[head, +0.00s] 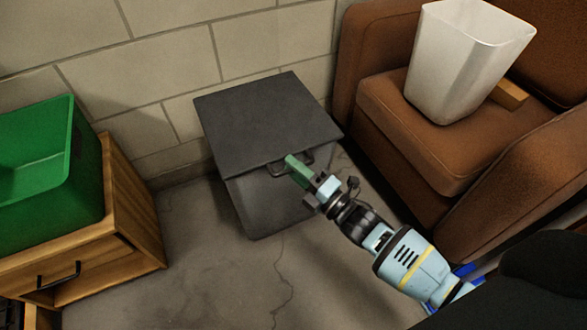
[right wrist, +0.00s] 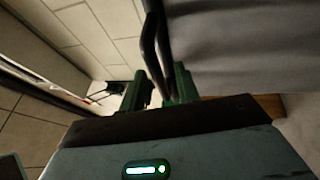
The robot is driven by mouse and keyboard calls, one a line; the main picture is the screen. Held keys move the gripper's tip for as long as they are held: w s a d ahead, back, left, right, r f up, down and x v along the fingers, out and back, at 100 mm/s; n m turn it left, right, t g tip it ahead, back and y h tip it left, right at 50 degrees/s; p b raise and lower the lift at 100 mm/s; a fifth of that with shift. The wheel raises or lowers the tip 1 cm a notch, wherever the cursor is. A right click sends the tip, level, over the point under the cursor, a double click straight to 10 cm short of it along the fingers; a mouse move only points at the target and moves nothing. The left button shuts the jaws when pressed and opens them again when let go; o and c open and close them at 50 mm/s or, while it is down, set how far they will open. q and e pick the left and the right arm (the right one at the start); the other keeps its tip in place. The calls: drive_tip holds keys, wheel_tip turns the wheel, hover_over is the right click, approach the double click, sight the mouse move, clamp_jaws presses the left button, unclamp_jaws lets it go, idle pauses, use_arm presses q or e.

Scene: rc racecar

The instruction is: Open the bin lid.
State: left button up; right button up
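The bin (head: 265,205) is a dark grey box on the floor against the block wall. Its flat dark lid (head: 262,115) lies over the top. A black loop handle (head: 279,171) sits at the lid's front edge. My right gripper (head: 296,169), with green fingers, reaches the handle from the lower right. In the right wrist view the dark handle bars (right wrist: 158,50) run down between the two fingers (right wrist: 160,92). The fingers stand apart with the handle between them; whether they press on it is unclear. My left gripper is not in view.
A brown armchair (head: 420,150) stands close to the bin's right, with a white plastic bin (head: 462,65) on its seat. A green crate (head: 45,190) sits on a wooden cabinet (head: 135,210) at left. Bare floor (head: 200,280) lies in front of the bin.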

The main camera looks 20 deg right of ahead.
drive_tip(key=shift+w+a, duration=0.1)
drive_tip(key=shift+w, duration=0.05)
clamp_jaws()
idle(0.4)
